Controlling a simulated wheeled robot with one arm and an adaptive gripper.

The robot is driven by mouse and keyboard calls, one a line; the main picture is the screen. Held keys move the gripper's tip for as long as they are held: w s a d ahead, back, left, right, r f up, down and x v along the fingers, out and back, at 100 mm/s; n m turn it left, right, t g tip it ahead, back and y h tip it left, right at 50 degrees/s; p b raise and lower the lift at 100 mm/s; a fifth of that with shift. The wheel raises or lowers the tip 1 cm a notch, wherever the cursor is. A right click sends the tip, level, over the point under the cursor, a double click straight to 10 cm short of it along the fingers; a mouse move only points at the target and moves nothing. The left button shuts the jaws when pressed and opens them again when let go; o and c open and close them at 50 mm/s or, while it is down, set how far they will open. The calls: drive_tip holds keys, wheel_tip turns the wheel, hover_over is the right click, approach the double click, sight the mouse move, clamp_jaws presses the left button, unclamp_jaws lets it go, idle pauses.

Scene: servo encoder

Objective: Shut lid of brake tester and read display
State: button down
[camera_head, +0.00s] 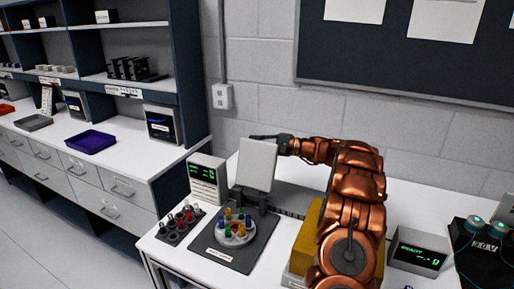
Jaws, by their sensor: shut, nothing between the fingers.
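The brake tester's lid (257,165) is a pale grey panel standing open, nearly upright, at the back of the dark base (220,253). A round plate (236,233) with several coloured pegs sits uncovered on the base in front of it. A box with a green-lit display (207,178) stands just left of the lid; its digits are too small to read. My gripper (262,137) is at the lid's top edge, reaching in from the right; its fingers are shut and hold nothing. Whether it touches the lid I cannot tell.
A dark rack (180,224) with red and dark pegs is left of the base. Yellow blocks (309,225) are beside my arm. A second display box (419,250) and a device with teal-lit tops (484,243) stand at right. A wall is close behind.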

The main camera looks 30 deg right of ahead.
sight(249, 142)
drive_tip(key=shift+s+a+r+n+g+b, duration=0.25)
drive_tip(key=shift+a+n+b, duration=0.25)
drive_tip(key=shift+b, duration=0.7)
drive_tip(key=shift+s+a+r+n+b, duration=0.1)
drive_tip(key=shift+s+a+n+b, duration=0.4)
drive_tip(key=shift+b, duration=0.7)
drive_tip(key=shift+s+a+r+n+g+b, duration=0.25)
drive_tip(key=shift+a+b, duration=0.4)
drive_tip(key=shift+b, duration=0.55)
drive_tip(key=a+n+b, duration=0.1)
drive_tip(key=b, duration=0.1)
drive_tip(key=s+a+b, duration=0.1)
drive_tip(key=b, duration=0.1)
drive_tip(key=shift+s+a+r+n, duration=0.1)
drive_tip(key=shift+a+r+n, duration=0.1)
drive_tip(key=shift+n, duration=0.15)
drive_tip(key=s+a+f+n+h+b, duration=0.1)
drive_tip(key=s+a+f+n+b, duration=0.1)
drive_tip(key=a+b, duration=0.3)
drive_tip(key=s+a+f+n+h+b, duration=0.1)
drive_tip(key=s+a+n+b, duration=0.3)
drive_tip(key=b, duration=0.9)
drive_tip(key=s+a+f+n+h+b, duration=0.2)
drive_tip(key=s+a+f+n+b, duration=0.1)
drive_tip(key=b, duration=0.5)
drive_tip(key=a+f+n, duration=0.1)
drive_tip(key=a+n, duration=0.1)
drive_tip(key=a, duration=0.1)
drive_tip(key=shift+b, duration=0.4)
drive_tip(key=shift+s+a, duration=0.1)
